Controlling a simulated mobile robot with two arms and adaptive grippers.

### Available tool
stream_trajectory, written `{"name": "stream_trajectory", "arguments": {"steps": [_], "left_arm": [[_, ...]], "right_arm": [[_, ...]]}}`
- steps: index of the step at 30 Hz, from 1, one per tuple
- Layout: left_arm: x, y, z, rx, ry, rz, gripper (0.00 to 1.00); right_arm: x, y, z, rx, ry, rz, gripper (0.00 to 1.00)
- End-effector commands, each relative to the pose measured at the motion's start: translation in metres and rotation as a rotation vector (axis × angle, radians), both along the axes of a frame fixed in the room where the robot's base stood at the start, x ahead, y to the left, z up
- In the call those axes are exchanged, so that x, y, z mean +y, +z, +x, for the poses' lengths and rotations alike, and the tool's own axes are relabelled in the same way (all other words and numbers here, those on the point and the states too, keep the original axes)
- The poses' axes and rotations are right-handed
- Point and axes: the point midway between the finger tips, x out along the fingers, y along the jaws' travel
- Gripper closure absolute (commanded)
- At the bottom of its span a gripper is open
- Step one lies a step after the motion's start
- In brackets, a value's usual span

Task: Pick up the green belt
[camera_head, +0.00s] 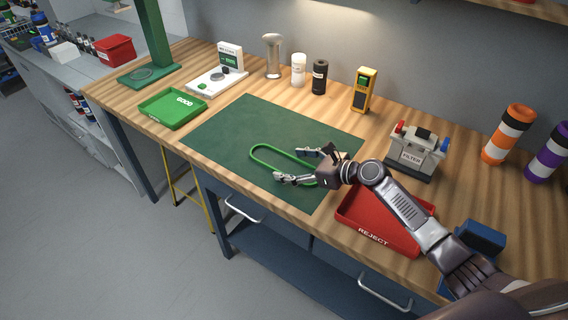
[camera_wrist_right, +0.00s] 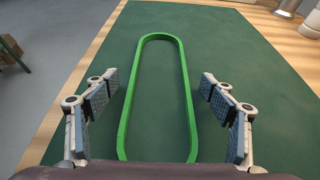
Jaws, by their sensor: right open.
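The green belt (camera_head: 262,149) is a long closed oval loop lying on the dark green mat (camera_head: 240,115) on the wooden workbench. My right gripper (camera_head: 292,166) is open above the belt's near right end, with its two fingers apart. In the right wrist view the belt (camera_wrist_right: 188,100) runs away from the camera between the open fingers of my right gripper (camera_wrist_right: 160,100), one finger on each side, with a gap to both. The belt's near end is partly hidden by the gripper body. My left gripper does not show.
A red REJECT tray (camera_head: 373,238) lies under my right forearm. A FILTER device (camera_head: 412,157) stands behind it. A green GOOD tray (camera_head: 172,108), a scale (camera_head: 216,82), a yellow meter (camera_head: 363,90) and bottles (camera_head: 319,77) stand around the mat. The mat's left part is clear.

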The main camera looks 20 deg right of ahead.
Motion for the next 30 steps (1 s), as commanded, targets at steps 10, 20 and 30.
{"name": "stream_trajectory", "arguments": {"steps": [10,20,30], "left_arm": [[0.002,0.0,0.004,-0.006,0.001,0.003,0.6],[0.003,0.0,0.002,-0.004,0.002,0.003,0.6],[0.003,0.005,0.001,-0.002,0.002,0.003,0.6]], "right_arm": [[0.0,0.0,0.0,0.0,0.0,0.0,0.5],[0.0,0.001,0.0,-0.001,0.0,0.001,0.68],[0.0,0.024,0.0,-0.005,0.002,-0.001,0.68]]}}
